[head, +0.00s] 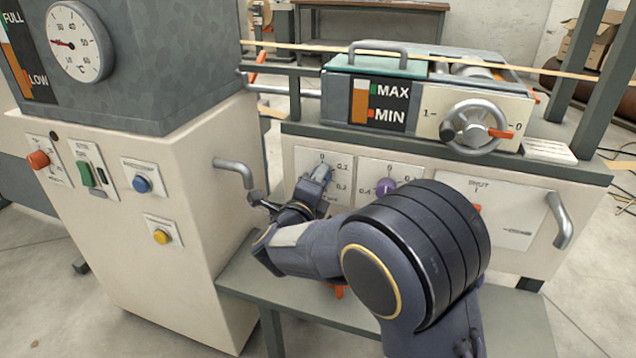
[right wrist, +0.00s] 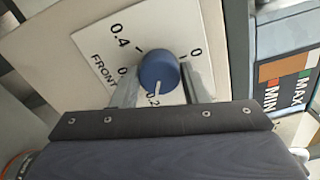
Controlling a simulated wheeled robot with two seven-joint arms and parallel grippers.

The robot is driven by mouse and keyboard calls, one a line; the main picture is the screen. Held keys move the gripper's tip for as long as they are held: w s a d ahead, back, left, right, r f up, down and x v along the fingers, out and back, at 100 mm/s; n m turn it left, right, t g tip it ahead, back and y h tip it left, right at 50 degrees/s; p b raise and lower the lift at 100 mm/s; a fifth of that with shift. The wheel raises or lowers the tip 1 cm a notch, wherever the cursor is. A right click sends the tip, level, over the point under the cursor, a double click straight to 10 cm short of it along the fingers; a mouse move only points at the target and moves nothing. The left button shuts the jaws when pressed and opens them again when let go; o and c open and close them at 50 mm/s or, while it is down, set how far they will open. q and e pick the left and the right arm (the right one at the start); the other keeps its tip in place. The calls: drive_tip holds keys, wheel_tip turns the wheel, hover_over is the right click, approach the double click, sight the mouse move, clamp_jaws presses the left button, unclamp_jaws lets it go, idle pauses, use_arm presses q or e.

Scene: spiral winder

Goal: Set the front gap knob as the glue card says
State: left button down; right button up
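The front gap knob (right wrist: 158,68) is a blue round knob on a white plate (right wrist: 105,72) marked FRONT in the right wrist view. Its white pointer line points at or close to the 0.2 mark. The 0 and 0.4 marks show around it; others are partly covered by the fingers. My right gripper (right wrist: 160,82) has one finger on each side of the knob and appears closed on it. In the head view, my right gripper (head: 316,184) is at the left dial of the machine's front panel. I see no readable glue card. My left gripper is out of view.
A purple knob (head: 385,187) sits on the neighbouring plate, close to my right arm. A handwheel (head: 474,127) and a MAX/MIN gauge (head: 380,104) are above. The glue cabinet (head: 130,215) with its bent pipe (head: 234,170) stands close on the left.

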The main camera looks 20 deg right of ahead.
drive_tip(key=o, duration=0.4)
drive_tip(key=shift+c, duration=0.2)
drive_tip(key=p+v, duration=0.2)
drive_tip(key=v, duration=0.5)
drive_tip(key=shift+s+a, duration=0.2)
drive_tip(key=shift+s, duration=0.15)
drive_tip(key=shift+w, duration=0.1)
